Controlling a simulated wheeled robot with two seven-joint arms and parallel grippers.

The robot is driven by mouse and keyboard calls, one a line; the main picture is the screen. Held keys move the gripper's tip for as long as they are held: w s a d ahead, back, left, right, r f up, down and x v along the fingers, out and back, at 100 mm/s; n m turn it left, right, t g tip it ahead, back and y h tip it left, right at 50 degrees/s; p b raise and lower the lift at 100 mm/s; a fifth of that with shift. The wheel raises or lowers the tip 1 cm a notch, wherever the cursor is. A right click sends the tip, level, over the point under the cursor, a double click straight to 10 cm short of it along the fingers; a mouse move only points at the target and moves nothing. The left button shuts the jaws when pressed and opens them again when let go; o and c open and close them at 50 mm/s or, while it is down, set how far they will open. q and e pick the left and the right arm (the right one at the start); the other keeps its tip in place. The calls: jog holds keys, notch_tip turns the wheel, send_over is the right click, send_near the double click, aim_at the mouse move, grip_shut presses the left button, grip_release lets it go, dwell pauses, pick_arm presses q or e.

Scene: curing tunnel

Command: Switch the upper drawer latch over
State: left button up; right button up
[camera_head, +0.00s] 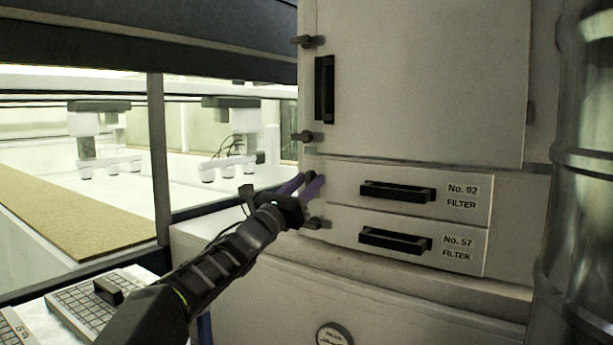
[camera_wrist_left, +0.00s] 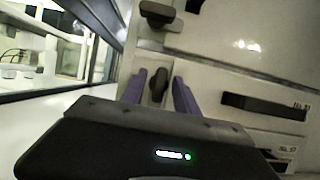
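The upper drawer (camera_head: 410,190), labelled No. 92 FILTER, is flush in the pale cabinet. My left gripper (camera_head: 304,184) is at its left edge, with two purple fingers apart. In the left wrist view, the dark upper drawer latch (camera_wrist_left: 159,84) stands between the fingertips, with a visible gap on each side. In the head view the fingers mostly hide this latch. The lower drawer latch (camera_head: 316,223) is just below the fingers, beside the No. 57 drawer (camera_head: 440,246). My right gripper is in neither view.
A door latch (camera_head: 307,136) sticks out above the fingers and also shows in the left wrist view (camera_wrist_left: 157,14). Dark drawer handles (camera_head: 397,192) protrude to the right. A dark frame post (camera_head: 159,150) and the tunnel opening are at left. A clear cylinder (camera_head: 580,170) stands at right.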

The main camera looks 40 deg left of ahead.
pick_arm(q)
grip_shut()
dwell(0.4)
